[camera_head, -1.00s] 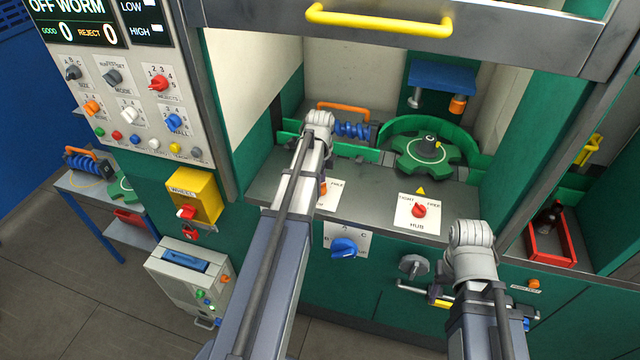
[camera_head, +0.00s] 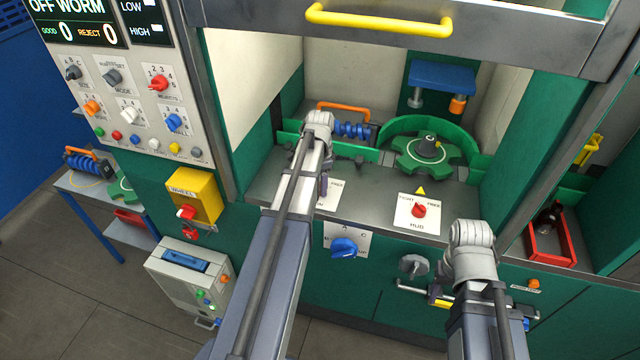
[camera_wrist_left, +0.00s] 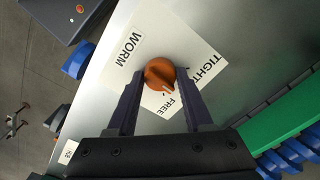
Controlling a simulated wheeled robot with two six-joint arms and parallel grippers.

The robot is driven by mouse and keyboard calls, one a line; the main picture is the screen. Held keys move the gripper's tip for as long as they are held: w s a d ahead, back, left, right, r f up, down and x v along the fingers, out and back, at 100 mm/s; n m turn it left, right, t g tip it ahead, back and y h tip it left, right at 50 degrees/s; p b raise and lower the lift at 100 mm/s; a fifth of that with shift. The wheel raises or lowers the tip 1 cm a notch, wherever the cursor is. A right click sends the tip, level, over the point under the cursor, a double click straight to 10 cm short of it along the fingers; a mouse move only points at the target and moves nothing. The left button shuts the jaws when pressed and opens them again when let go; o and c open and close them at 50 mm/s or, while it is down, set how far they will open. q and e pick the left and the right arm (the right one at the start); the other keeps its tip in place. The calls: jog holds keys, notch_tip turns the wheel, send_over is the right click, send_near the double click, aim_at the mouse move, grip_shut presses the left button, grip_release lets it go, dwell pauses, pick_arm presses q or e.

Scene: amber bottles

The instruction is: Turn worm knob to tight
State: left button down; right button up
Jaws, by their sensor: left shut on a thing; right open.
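The worm knob (camera_wrist_left: 160,73) is a round orange knob with a pale mark on its lower side, on a white plate (camera_wrist_left: 135,48) marked WORM, TIGHT and FREE. In the left wrist view the mark faces roughly toward the word FREE. My left gripper (camera_wrist_left: 160,82) is shut on the knob, one dark finger on each side. In the head view my left gripper (camera_head: 322,186) is over the plate (camera_head: 333,193) and hides the knob. My right gripper (camera_head: 470,245) is low at the right, before the cabinet front; its fingers are hidden from view.
A hub plate with a red knob (camera_head: 419,210) is to the right on the same ledge. A blue knob (camera_head: 344,247) is below the ledge. A blue worm (camera_head: 352,130) and a green star wheel (camera_head: 427,154) stand behind. A yellow-handled guard (camera_head: 380,20) is above.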

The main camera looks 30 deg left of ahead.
pick_arm(q)
jog(key=n, duration=0.4)
jog(key=shift+n, duration=0.3)
jog(key=n, duration=0.4)
jog(key=shift+n, duration=0.4)
jog(key=shift+c, duration=1.5)
grip_release()
jog(key=shift+r, duration=0.15)
notch_tip(320, 180, up, 8)
jog(key=p, duration=0.8)
jog(key=shift+f, duration=0.2)
